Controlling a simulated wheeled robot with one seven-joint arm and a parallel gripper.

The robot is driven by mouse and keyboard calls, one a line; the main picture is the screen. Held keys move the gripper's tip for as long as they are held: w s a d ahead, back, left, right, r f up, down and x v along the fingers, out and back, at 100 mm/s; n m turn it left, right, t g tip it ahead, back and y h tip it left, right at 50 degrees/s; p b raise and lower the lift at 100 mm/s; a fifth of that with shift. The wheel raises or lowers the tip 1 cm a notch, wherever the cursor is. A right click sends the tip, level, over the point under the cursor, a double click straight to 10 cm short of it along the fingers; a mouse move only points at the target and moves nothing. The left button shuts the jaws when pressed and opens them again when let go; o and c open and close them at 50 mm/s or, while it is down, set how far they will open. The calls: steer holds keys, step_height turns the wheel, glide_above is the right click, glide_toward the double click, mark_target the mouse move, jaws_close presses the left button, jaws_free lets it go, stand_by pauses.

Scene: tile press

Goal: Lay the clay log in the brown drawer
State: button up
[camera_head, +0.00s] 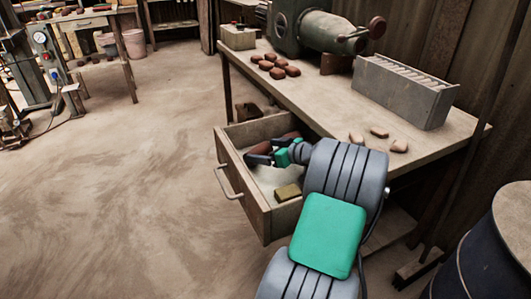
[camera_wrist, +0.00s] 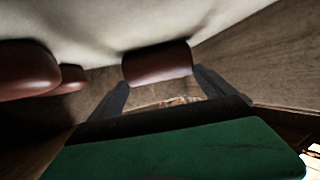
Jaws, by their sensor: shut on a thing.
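The brown drawer (camera_head: 229,171) stands pulled open under the bench. My gripper (camera_head: 262,157) reaches down into it, near its far side. It is shut on a reddish-brown clay log (camera_head: 261,147). In the wrist view the held log (camera_wrist: 157,62) lies crosswise between the two dark fingertips (camera_wrist: 160,76), over the pale drawer floor. I cannot tell whether it touches the floor. Two more reddish-brown pieces (camera_wrist: 25,70) show to the left in the wrist view. My arm hides part of the drawer in the head view.
An olive-yellow block (camera_head: 288,192) lies in the near part of the drawer. The bench (camera_head: 330,120) above holds several clay pieces (camera_head: 277,66), a grey rack (camera_head: 400,92) and a green machine (camera_head: 325,32). A dark blue drum (camera_head: 480,265) stands at right.

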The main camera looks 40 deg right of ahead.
steer(key=shift+f, duration=0.1)
steer(key=o, duration=1.6)
steer(key=shift+f, duration=0.1)
steer(key=shift+r, duration=0.35)
steer(key=p+v, duration=0.2)
steer(key=v, duration=0.5)
steer(key=shift+s+f, duration=0.1)
steer(key=shift+s, duration=0.2)
